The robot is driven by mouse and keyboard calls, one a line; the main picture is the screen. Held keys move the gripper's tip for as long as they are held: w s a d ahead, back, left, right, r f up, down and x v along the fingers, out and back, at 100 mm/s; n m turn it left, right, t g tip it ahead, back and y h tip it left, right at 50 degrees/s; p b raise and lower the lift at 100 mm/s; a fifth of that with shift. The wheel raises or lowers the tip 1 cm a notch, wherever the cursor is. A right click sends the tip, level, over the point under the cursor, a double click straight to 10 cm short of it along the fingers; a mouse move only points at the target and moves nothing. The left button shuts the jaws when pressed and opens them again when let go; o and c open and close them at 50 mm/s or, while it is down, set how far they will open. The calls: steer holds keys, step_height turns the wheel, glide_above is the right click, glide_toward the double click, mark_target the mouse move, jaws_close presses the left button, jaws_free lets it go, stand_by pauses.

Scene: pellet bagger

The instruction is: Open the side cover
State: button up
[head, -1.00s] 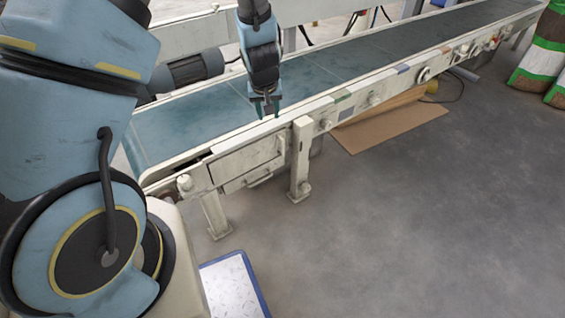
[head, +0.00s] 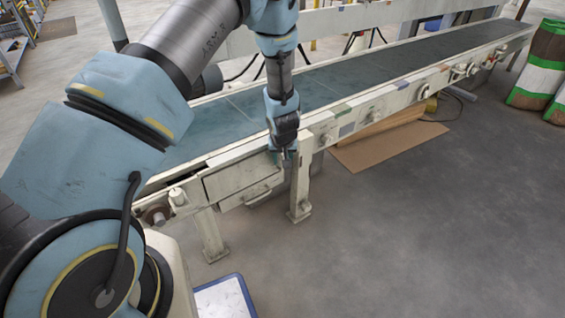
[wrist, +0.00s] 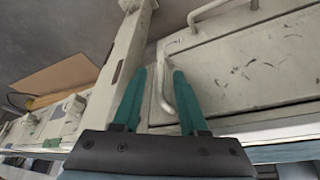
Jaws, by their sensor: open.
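The side cover (head: 243,176) is a scuffed off-white panel on the conveyor's near side. It is shut, flush in the frame. It also shows in the wrist view (wrist: 255,75), with a slim bent handle (wrist: 164,88) at its left edge there. My gripper (head: 284,160) points down at the cover's right end, beside the leg. In the wrist view its two green fingers (wrist: 159,75) are apart, and the handle shows between them. I cannot tell whether either finger touches it. In the head view my gripper hides the handle.
A second bar handle (head: 258,198) sits on the panel below the cover. A conveyor leg (head: 300,180) stands close to my gripper on the right. Cardboard (head: 385,145) lies beneath the conveyor. A blue-edged tray (head: 222,298) is on the floor. The front right floor is clear.

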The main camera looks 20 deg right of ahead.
steer(key=shift+w+f, duration=0.1)
steer(key=shift+f, duration=0.2)
steer(key=shift+c, duration=0.4)
jaws_close()
steer(key=shift+d+r, duration=0.1)
stand_by(0.8)
